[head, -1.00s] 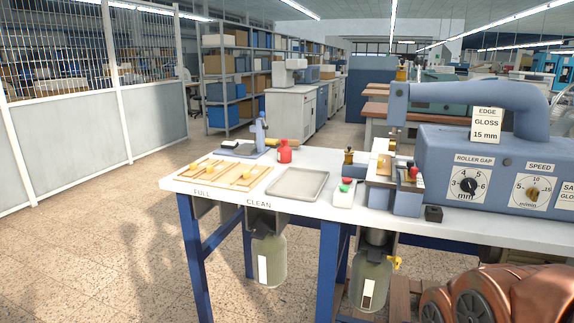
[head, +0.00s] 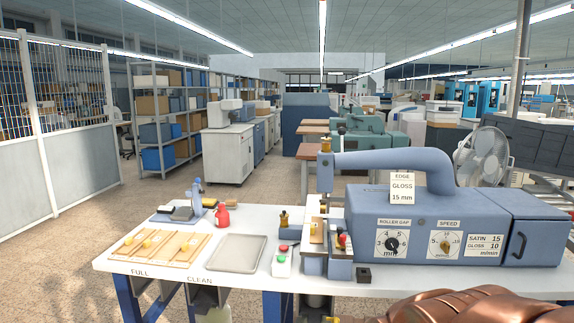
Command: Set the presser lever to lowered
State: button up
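The blue-grey foil stamping machine (head: 440,205) stands at the right end of the white table in the head view. Its arm reaches left and ends in a vertical head (head: 325,172) with a brass-coloured top. Below the head are small blocks and a red-knobbed part (head: 342,240), which may be the presser lever; it is too small to tell its position. The roller gap dial (head: 392,244) and speed dial (head: 445,243) are on the machine's front.
A small dark block (head: 363,275) lies before the machine. Floor is clear at left.

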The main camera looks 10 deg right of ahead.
aim_at(342, 130)
jog(key=k, duration=1.25)
jog(key=z, duration=0.7)
jog(key=i, duration=2)
jog(key=u, duration=1.4)
jog(key=i, duration=0.45)
jog(key=u, duration=0.35)
